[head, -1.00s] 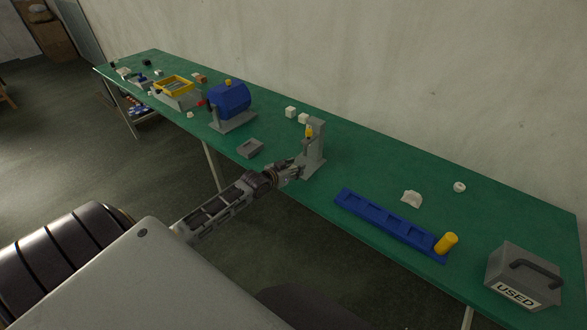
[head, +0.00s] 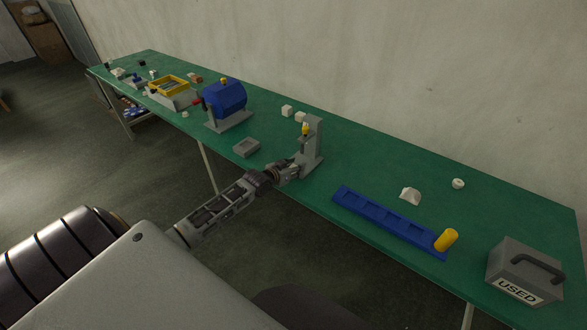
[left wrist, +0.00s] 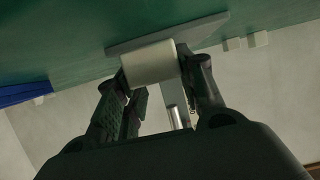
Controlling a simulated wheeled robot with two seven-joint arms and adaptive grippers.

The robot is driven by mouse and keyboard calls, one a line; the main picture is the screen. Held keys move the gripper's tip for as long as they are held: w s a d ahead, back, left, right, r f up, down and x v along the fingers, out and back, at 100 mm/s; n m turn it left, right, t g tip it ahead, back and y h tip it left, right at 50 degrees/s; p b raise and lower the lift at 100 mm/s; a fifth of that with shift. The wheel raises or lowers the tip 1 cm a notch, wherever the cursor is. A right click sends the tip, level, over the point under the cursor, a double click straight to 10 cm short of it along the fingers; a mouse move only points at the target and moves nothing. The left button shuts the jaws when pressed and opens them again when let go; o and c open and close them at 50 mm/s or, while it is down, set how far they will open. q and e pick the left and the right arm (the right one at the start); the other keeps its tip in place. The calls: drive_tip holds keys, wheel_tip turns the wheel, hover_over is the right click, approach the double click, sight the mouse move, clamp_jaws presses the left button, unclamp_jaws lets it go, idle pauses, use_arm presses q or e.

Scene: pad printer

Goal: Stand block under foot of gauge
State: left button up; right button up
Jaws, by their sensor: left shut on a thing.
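In the left wrist view, my left gripper (left wrist: 153,75) is shut on a cream cylindrical block (left wrist: 148,64). The gauge's grey base plate (left wrist: 200,33) shows behind the block. A silver rod, seemingly the foot (left wrist: 178,116), shows near the block. Whether the block touches the plate or lies under the foot is unclear. My right gripper is not seen.
A shallow grey tray (head: 241,152) and a blue machine (head: 226,98) stand left of the gauge. White cubes (head: 287,111) lie behind it. To the right are a blue compartment rack (head: 375,215), a yellow cylinder (head: 446,240) and a grey USED box (head: 520,270).

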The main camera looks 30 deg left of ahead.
use_arm(q)
drive_tip(key=shift+w+f, duration=0.2)
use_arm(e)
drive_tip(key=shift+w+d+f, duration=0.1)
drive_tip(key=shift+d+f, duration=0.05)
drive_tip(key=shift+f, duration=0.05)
use_arm(q)
drive_tip(key=shift+w+d+b, duration=0.1)
drive_tip(key=shift+w+b, duration=0.45)
drive_tip(key=shift+w, duration=0.7)
drive_tip(key=shift+w+d, duration=0.1)
drive_tip(key=shift+w, duration=0.5)
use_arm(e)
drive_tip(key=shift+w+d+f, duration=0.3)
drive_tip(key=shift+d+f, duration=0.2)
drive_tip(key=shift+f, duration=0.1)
use_arm(q)
drive_tip(key=shift+w+b, duration=0.2)
drive_tip(key=shift+b, duration=0.1)
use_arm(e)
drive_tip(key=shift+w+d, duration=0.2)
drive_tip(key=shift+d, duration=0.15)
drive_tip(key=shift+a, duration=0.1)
